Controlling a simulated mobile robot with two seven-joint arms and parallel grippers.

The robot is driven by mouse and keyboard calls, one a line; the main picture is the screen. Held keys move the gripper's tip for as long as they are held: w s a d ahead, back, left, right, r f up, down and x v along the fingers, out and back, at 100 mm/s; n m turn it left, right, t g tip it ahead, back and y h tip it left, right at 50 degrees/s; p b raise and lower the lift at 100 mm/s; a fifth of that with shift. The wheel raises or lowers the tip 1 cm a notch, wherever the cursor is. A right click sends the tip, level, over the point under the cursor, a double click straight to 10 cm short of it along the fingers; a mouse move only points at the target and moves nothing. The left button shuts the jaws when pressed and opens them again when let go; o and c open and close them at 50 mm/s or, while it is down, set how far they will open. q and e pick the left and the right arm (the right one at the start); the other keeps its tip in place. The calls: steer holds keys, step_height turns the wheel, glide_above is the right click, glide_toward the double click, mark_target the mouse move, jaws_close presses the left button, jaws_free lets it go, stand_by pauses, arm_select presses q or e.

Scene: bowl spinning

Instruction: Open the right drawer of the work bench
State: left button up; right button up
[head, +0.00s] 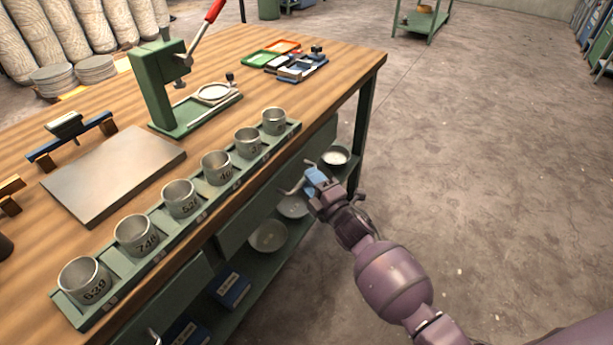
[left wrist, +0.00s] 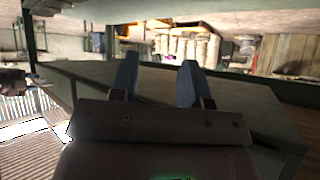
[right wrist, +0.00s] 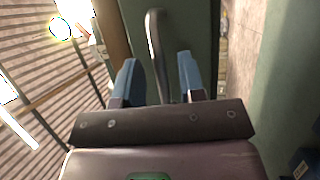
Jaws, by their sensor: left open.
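The work bench (head: 330,77) has a wooden top and a green frame. Its right drawer (head: 252,217) is a green front under the top, on the right-hand part of the bench. I cannot tell whether it stands slightly out. Its silver bar handle (head: 287,191) sticks out beside my right gripper (head: 313,181). In the right wrist view the handle (right wrist: 154,42) rises between the two spread blue fingers, with gaps on both sides. My left gripper (left wrist: 158,65) shows only in its own wrist view, with fingers apart and nothing between them.
A green rack (head: 208,215) with several numbered metal cups lines the bench's front edge. A green press (head: 155,90) stands behind it. Bowls (head: 268,237) and blue boxes (head: 231,289) sit on the lower shelf. The concrete floor (head: 480,160) right of the bench is clear.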

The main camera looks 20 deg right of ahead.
steer(key=shift+x, duration=1)
steer(key=shift+c, duration=0.5)
jaws_close()
